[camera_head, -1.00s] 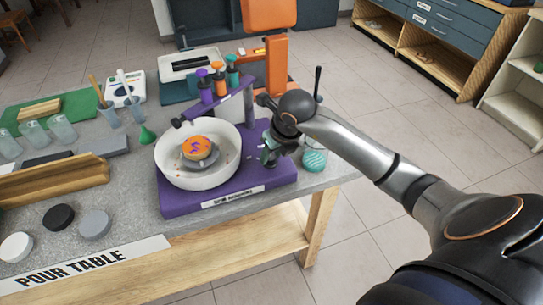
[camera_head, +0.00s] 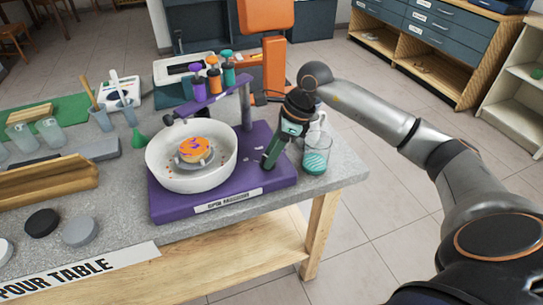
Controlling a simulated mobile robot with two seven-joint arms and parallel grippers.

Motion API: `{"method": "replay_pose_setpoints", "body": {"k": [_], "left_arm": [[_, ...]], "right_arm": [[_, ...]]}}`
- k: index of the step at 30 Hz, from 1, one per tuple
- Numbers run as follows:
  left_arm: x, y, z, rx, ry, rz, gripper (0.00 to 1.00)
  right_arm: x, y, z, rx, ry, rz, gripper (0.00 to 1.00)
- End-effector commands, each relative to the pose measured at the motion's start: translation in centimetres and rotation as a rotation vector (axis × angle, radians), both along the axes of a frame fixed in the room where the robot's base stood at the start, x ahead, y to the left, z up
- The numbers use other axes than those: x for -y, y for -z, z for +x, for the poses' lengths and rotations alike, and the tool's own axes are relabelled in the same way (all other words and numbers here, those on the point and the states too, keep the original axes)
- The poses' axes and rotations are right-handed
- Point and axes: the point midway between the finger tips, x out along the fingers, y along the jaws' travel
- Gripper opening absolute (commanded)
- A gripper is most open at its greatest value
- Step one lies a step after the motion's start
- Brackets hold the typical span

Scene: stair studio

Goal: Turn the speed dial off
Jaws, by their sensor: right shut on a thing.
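The spin machine has a purple base (camera_head: 222,203) at the front right of the table. A white bowl (camera_head: 165,178) sits on it, with an orange, purple-spotted piece (camera_head: 194,149) raised in its middle. My right gripper (camera_head: 268,162) comes down from above onto the right part of the base, tilted, with its fingertips low at the surface. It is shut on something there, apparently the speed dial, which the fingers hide. I cannot read the dial's position. My left gripper is not in view.
A glass of teal liquid (camera_head: 317,158) stands close to the right of my right gripper, near the table's edge. Grey and black discs (camera_head: 80,231) lie at the front left of the grey table (camera_head: 125,210).

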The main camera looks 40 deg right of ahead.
Motion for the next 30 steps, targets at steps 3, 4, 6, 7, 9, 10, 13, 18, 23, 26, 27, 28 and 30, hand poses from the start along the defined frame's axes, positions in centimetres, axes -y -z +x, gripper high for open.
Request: {"method": "replay_pose_setpoints", "body": {"k": [3,4,6,7,9,10,13,18,23,26,27,28,30], "left_arm": [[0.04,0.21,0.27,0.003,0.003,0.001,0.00],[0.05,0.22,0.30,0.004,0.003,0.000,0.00],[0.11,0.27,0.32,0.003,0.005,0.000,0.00],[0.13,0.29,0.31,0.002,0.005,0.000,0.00],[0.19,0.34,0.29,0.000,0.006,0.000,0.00],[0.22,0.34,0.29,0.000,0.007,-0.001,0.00],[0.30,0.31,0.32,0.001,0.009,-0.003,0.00],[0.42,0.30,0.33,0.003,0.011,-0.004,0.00],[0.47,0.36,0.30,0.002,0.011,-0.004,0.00],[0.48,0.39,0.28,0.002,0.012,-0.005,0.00],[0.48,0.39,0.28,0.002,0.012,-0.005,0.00],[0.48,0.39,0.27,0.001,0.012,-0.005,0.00],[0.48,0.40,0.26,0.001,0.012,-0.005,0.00]], "right_arm": [[0.09,-0.11,0.28,0.007,-0.100,0.001,0.00],[0.08,-0.13,0.29,0.006,-0.125,0.002,0.00],[0.10,-0.14,0.35,0.007,-0.179,0.001,0.00],[0.09,-0.16,0.35,0.007,-0.201,0.002,0.00],[0.13,-0.14,0.38,0.006,-0.248,0.001,0.00],[0.10,-0.14,0.39,0.007,-0.268,0.001,0.00],[0.10,-0.17,0.43,0.008,-0.321,0.001,0.00],[0.09,-0.17,0.46,0.008,-0.384,0.001,0.00],[0.09,-0.17,0.46,0.007,-0.415,0.001,0.00],[0.11,-0.16,0.45,0.007,-0.423,0.000,0.00],[0.11,-0.16,0.45,0.006,-0.425,0.000,0.00],[0.11,-0.16,0.45,0.006,-0.425,0.000,0.00],[0.10,-0.15,0.44,0.006,-0.427,0.000,0.00]]}}
